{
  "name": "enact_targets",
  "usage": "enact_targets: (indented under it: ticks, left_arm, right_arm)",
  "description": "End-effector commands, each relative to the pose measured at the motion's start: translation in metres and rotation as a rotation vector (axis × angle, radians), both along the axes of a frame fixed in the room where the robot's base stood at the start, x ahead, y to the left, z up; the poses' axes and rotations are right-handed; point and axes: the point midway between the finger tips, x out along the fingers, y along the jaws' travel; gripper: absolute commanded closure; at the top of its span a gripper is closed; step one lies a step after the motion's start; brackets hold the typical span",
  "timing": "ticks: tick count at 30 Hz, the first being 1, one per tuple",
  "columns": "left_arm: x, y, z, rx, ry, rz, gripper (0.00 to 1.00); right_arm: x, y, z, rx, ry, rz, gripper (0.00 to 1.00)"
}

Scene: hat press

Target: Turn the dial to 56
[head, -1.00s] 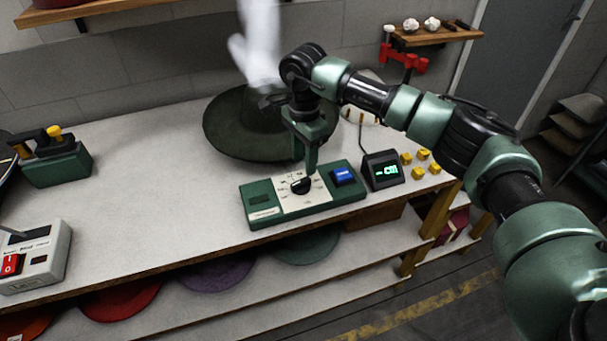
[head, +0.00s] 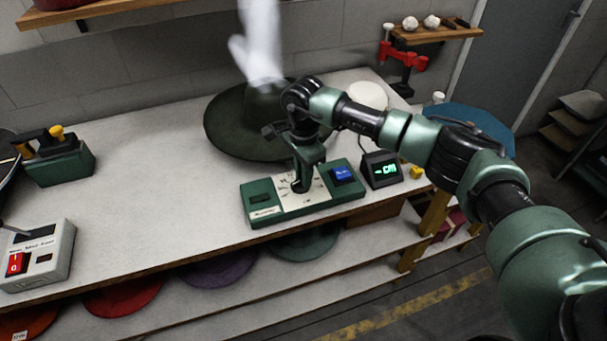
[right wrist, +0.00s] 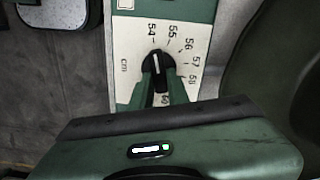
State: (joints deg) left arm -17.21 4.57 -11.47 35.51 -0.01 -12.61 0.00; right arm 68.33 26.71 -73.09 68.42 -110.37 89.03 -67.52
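The black dial (right wrist: 156,62) sits on a white scale plate on the green control box (head: 262,207). In the right wrist view its white mark points up, close to 54; the printed 56 (right wrist: 188,44) lies to the upper right. My right gripper (right wrist: 158,85) reaches down over the dial, one finger on each side. The fingers are parted, but whether they press on the dial does not show. In the head view the right gripper (head: 299,187) hides most of the dial. The small display (head: 382,169) shows a dash and "cm". My left gripper is out of view.
A blue button (head: 342,174) is right of the dial. A dark green hat (head: 228,125) lies close behind the box. A grey device with a red switch (head: 38,255) and a green block (head: 58,165) stand left. The bench between is clear.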

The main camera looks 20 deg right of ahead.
Motion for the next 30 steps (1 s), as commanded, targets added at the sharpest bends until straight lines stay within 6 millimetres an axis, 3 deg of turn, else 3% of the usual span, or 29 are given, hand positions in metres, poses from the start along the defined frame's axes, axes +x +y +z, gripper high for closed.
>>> enact_targets:
  ticks: [14,30]
  left_arm:
    - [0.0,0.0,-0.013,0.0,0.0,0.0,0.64]
    - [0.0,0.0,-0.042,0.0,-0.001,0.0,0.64]
  right_arm:
    - [-0.001,0.0,-0.001,0.001,-0.002,-0.145,1.0]
    - [-0.004,0.001,-0.001,0.002,-0.003,-0.638,1.0]
